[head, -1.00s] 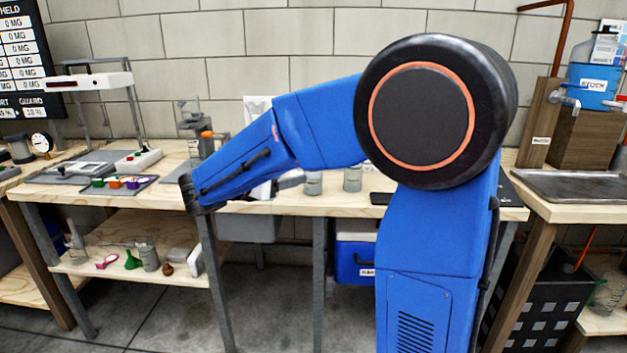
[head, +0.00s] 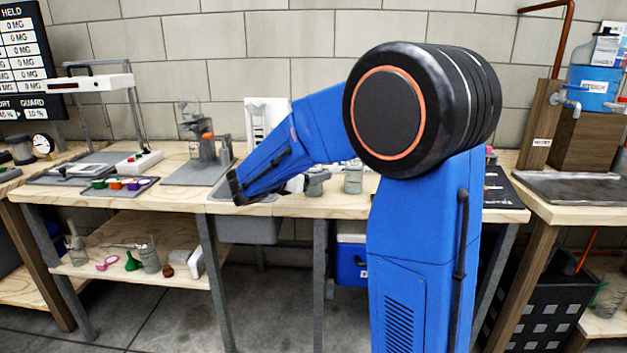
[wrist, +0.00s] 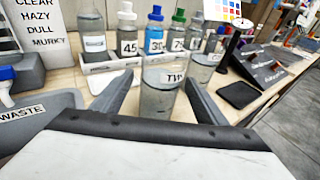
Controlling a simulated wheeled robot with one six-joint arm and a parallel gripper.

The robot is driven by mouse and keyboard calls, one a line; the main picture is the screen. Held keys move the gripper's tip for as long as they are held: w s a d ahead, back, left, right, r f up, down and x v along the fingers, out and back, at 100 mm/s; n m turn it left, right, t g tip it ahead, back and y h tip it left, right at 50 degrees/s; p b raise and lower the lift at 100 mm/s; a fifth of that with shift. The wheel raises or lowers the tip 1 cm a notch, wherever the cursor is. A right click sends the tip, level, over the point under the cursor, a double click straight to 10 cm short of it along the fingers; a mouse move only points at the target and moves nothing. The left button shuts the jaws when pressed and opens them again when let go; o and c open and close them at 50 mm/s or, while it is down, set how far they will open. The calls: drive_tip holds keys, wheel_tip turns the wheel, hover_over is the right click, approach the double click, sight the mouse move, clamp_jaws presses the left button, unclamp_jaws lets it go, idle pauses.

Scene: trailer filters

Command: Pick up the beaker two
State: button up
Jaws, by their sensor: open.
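A clear beaker (wrist: 158,102) with a white label starting with "T" stands upright on the bench in the wrist view. The rest of its label is hard to read; it appears to be beaker two. My gripper (wrist: 160,82) is open, with one finger on each side of this beaker and a visible gap at the left.
A rack of labelled bottles (wrist: 155,35) stands behind the beakers. A grey waste basin (wrist: 30,122) is at the left. A flat black pad (wrist: 238,95) and a dark device (wrist: 262,65) lie to the right. A stand (head: 203,150) is further left on the bench.

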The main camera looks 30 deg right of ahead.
sight(321, 171)
drive_tip(key=shift+x, duration=2.55)
drive_tip(key=shift+f, duration=0.1)
drive_tip(key=c, duration=1.3)
drive_tip(key=shift+c, duration=0.2)
